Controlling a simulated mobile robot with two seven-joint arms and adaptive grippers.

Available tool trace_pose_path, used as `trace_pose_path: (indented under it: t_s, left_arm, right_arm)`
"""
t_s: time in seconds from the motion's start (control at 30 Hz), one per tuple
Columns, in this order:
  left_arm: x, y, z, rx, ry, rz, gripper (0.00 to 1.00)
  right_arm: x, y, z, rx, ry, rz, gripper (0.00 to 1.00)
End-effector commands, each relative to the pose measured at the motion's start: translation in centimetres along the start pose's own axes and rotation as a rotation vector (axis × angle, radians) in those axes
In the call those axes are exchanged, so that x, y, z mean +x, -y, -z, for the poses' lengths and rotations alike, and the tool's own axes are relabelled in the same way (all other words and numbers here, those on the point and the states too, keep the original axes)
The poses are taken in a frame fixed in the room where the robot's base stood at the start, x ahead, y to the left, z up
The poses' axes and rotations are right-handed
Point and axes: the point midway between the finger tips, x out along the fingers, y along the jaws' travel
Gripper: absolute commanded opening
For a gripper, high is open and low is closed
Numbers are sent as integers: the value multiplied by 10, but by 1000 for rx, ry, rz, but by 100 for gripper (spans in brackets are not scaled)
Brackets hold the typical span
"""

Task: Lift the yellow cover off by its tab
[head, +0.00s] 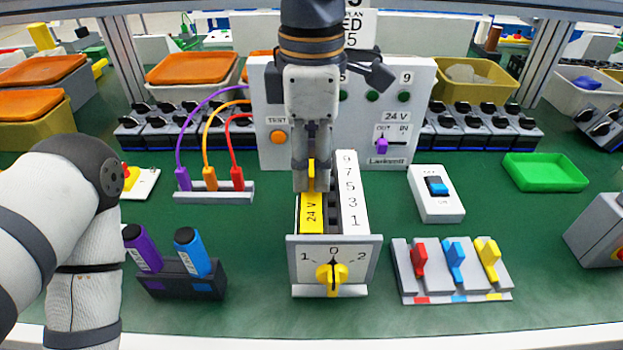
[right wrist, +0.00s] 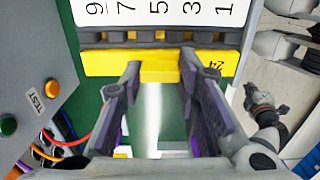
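A narrow yellow tab (head: 311,178) stands up from the cover. My right gripper (head: 312,187) points straight down over it, with a finger on either side of the tab. In the right wrist view the fingertips (right wrist: 160,72) close in on both sides of the tab, with no clear gap, and the yellow cover (right wrist: 105,64) lies across beyond them. My left arm is at the left, its gripper out of sight.
A white number strip (head: 350,190) stands right beside the cover. A pen holder (head: 180,285) is at left. A three-switch block (head: 452,270) and a blue-rocker box (head: 436,194) are at right. A panel with cables (head: 275,110) stands behind. Green mat is bare between them.

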Motion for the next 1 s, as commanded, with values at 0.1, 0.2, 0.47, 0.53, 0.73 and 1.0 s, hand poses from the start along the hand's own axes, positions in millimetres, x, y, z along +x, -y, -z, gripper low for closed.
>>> trace_pose_path:
  t_s: [0.1, 0.2, 0.47, 0.53, 0.73, 1.0]
  left_arm:
    - [0, 0, 0, 0, 0, 0, 0]
    - [0, 0, 0, 0, 0, 0, 0]
    - [0, 0, 0, 0, -2, 0, 0]
    - [-1, 0, 1, 0, -4, 0, 0]
    - [-16, 0, 11, 0, -51, -2, 0]
    - [-32, -1, 22, 1, -107, -4, 0]
  right_arm:
    - [0, 0, 0, 0, 1, 2, 8]
    - [0, 0, 0, 0, 1, 2, 8]
    - [-12, 0, 0, 2, 1, 0, 8]
    - [-24, -1, 0, 1, 0, -2, 8]
    - [-81, 37, 5, -2, 1, -15, 8]
    - [-122, 111, 16, -2, 1, -9, 8]
